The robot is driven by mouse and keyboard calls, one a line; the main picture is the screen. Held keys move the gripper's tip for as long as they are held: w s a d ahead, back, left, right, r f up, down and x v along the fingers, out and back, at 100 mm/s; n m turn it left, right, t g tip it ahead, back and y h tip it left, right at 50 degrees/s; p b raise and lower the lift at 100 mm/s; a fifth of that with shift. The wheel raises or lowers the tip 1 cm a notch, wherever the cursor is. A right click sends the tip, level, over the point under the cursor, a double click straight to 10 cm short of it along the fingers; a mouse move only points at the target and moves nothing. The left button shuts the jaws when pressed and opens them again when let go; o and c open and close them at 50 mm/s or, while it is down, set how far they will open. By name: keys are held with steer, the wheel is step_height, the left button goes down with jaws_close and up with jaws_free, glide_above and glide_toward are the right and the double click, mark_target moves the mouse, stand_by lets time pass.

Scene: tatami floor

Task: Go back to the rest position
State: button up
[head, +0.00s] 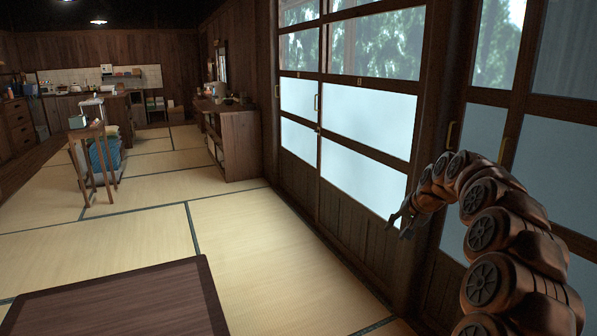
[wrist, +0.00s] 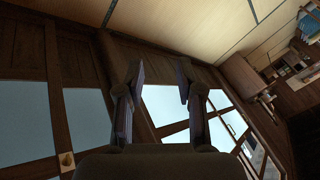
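My gripper (head: 399,220) is at the end of my brown jointed arm, at the right of the head view. The arm arches up and over, and the gripper hangs down to the left in front of the sliding doors. In the wrist view my gripper (wrist: 160,82) shows two dark fingers standing apart with a clear gap. It is open and nothing is between the fingers.
Sliding doors (head: 367,130) with frosted panes stand close behind my arm. A low dark table (head: 120,305) is at the front left. A small wooden stand (head: 86,131) and a wooden cabinet (head: 236,146) stand farther back. The tatami floor (head: 270,250) between is clear.

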steer(key=s+a+n+g, duration=0.2)
steer(key=s+a, duration=0.5)
steer(key=s, duration=0.5)
steer(key=s+a+n+g, duration=0.2)
steer(key=s+a, duration=0.4)
steer(key=s, duration=0.5)
steer(key=s+d+f+n+g+h, duration=0.15)
steer(key=s+f, duration=0.25)
steer(key=s, duration=1.2)
steer(key=s+d+f+g+h, duration=0.1)
steer(key=s+d+f+g, duration=0.2)
steer(key=s, duration=1.3)
steer(key=s+p+v, duration=0.2)
steer(key=p+v, duration=0.7)
steer(key=s+a+r+p+v, duration=0.1)
steer(key=s+p+v, duration=0.1)
steer(key=p+v, duration=0.7)
steer(key=shift+s+r+t+p, duration=0.2)
steer(key=shift+r+t+p, duration=0.1)
steer(key=shift+r+t, duration=0.05)
steer(key=shift+m, duration=0.25)
